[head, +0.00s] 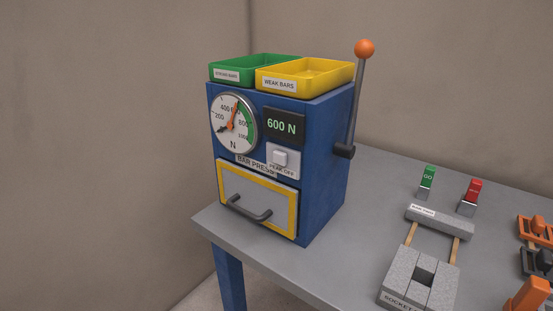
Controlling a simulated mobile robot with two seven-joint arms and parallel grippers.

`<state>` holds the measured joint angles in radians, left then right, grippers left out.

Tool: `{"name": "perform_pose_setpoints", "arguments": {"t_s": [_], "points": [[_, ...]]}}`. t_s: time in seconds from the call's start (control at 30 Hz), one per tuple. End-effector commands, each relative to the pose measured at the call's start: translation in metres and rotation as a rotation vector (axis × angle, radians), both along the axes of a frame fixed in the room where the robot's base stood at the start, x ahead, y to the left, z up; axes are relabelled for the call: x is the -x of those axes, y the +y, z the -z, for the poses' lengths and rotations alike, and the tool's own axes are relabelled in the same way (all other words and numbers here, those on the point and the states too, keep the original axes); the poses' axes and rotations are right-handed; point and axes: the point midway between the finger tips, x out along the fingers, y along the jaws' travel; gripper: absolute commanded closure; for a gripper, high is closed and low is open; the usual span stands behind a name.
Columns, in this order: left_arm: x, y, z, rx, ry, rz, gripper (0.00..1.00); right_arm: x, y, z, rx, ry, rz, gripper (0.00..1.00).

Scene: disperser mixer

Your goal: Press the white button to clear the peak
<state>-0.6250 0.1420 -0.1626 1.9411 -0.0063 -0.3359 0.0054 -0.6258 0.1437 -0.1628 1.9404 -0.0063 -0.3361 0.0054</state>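The white button (280,158) sits on a light plate labelled "PEAK OFF" on the front of the blue bar press (322,165). Above it a dark display (283,125) reads "600 N". To its left a round dial (234,124) marked N shows a black needle toward the lower left, near the low end, and an orange-red needle near the top, between 400 and 800. Nothing covers the button. Neither of my grippers is clearly identifiable in the head view.
A lever with an orange knob (364,49) stands upright on the press's right side. Green (240,75) and yellow (300,82) trays sit on top. Grey blocks (440,219), switches and orange-black parts (537,228) occupy the table's right.

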Motion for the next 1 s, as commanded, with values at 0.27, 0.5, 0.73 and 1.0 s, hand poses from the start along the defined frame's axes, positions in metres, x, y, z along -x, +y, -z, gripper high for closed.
{"name": "perform_pose_setpoints", "arguments": {"t_s": [0.27, 0.5, 0.73, 1.0], "points": [[0.0000, -0.0001, 0.0001, 0.000, 0.000, 0.000, 1.00, -0.0002, 0.0003, -0.0002, -0.001, -0.001, 0.001, 1.00], [0.0001, -0.0001, 0.0002, 0.000, 0.001, 0.000, 1.00, -0.0003, 0.0003, -0.0003, -0.001, -0.001, 0.001, 1.00], [0.0000, -0.0001, 0.0003, 0.000, 0.001, 0.001, 1.00, -0.0004, 0.0003, -0.0003, -0.002, -0.001, 0.001, 1.00], [0.0000, -0.0001, 0.0004, 0.000, 0.001, 0.001, 1.00, -0.0005, 0.0003, -0.0004, -0.002, -0.001, 0.001, 1.00]]}}
